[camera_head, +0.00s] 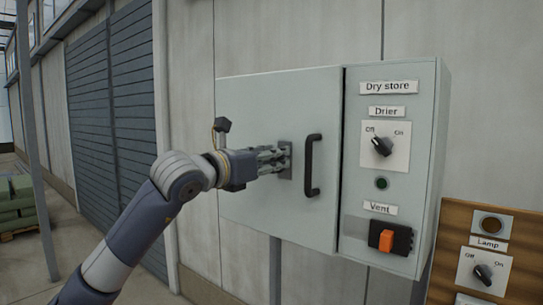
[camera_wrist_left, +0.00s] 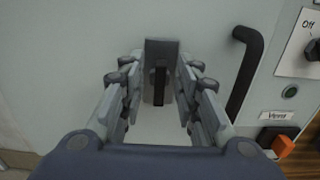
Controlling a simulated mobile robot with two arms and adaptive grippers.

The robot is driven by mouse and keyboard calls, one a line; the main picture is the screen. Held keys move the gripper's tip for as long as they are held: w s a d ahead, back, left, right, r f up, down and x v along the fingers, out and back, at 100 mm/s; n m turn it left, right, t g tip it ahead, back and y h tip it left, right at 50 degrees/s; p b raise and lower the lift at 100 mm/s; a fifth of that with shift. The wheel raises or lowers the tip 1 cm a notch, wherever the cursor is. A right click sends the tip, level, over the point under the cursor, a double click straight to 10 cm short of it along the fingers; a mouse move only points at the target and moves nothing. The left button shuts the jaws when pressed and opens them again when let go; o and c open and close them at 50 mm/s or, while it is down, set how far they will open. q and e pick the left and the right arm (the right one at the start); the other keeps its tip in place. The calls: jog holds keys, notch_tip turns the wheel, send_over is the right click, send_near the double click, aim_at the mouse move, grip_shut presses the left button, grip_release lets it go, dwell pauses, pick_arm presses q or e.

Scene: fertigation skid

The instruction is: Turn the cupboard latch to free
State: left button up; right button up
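The cupboard door (camera_head: 262,205) is a pale grey panel on the wall and looks shut. Its latch is a dark grey plate (camera_head: 287,172) left of the black door handle (camera_head: 313,165). In the left wrist view the latch plate (camera_wrist_left: 162,48) carries a dark upright lever (camera_wrist_left: 159,85). My left gripper (camera_head: 280,160) reaches the latch from the left. In the left wrist view its fingers (camera_wrist_left: 160,105) are apart, one on each side of the lever, with visible gaps. The latch is partly hidden by the fingers in the head view. My right gripper is not in view.
Right of the door is a control panel with a Drier knob (camera_head: 382,146), a green button (camera_head: 382,183) and an orange Vent switch (camera_head: 386,240). A wooden board (camera_head: 450,245) with a Lamp knob (camera_head: 483,274) stands lower right. The wall left of the cupboard is bare.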

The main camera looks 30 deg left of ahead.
pick_arm(q)
grip_shut()
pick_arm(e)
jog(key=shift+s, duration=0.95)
pick_arm(q)
jog(key=shift+m, duration=0.3)
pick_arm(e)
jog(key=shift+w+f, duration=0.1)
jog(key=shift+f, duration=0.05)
pick_arm(q)
jog(key=m, duration=0.2)
jog(key=m+b, duration=0.1)
jog(key=m, duration=0.2)
jog(key=d+m+b, duration=0.1)
jog(key=m, duration=0.2)
jog(key=shift+f, duration=0.2)
jog(key=shift+d+f+m+b, duration=0.1)
jog(key=shift+f+m+b, duration=0.15)
jog(key=shift+m, duration=2.1)
jog(key=shift+d+f+m+b, duration=0.1)
jog(key=shift+f+m, duration=0.2)
jog(key=shift+m, duration=2.05)
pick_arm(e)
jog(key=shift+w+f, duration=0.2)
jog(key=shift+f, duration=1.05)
